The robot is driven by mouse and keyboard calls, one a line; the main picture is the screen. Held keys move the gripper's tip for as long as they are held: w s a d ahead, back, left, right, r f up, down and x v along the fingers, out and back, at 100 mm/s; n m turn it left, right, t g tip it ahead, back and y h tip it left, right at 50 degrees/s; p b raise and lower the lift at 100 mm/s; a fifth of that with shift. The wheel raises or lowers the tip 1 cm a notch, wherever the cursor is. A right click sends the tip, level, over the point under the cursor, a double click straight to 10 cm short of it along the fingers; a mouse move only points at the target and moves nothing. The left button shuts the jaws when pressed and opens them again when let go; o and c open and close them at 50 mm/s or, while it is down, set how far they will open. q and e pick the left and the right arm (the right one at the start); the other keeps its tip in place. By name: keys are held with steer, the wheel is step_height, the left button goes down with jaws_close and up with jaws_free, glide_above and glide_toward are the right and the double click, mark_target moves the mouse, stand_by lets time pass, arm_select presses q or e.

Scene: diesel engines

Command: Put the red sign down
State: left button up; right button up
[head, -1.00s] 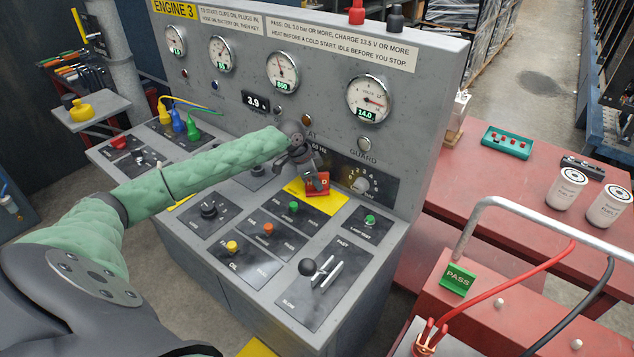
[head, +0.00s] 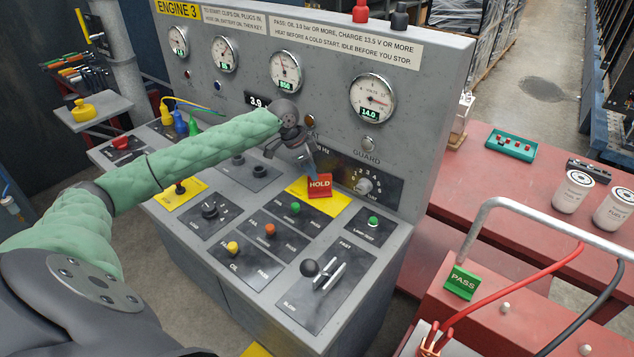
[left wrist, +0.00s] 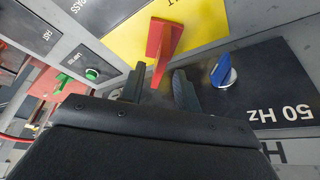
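The red HOLD sign (head: 319,186) stands on a yellow patch (head: 337,209) of the console, just below the gauge panel. It also shows in the left wrist view (left wrist: 163,45), upright on the yellow patch (left wrist: 125,43) and beyond the fingertips. My left gripper (head: 312,172) is just above and behind the sign in the head view. In the left wrist view its two fingers (left wrist: 158,85) are spread apart, with the sign's near end close to the gap. The fingers do not appear to press on it. My right gripper is not in view.
A green PASS sign (head: 462,282) stands on the red bench at the right, near red and black cables.

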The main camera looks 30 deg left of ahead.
arm_select(q)
steer(key=shift+b+v, duration=0.6)
steer(key=shift+v, duration=2.3)
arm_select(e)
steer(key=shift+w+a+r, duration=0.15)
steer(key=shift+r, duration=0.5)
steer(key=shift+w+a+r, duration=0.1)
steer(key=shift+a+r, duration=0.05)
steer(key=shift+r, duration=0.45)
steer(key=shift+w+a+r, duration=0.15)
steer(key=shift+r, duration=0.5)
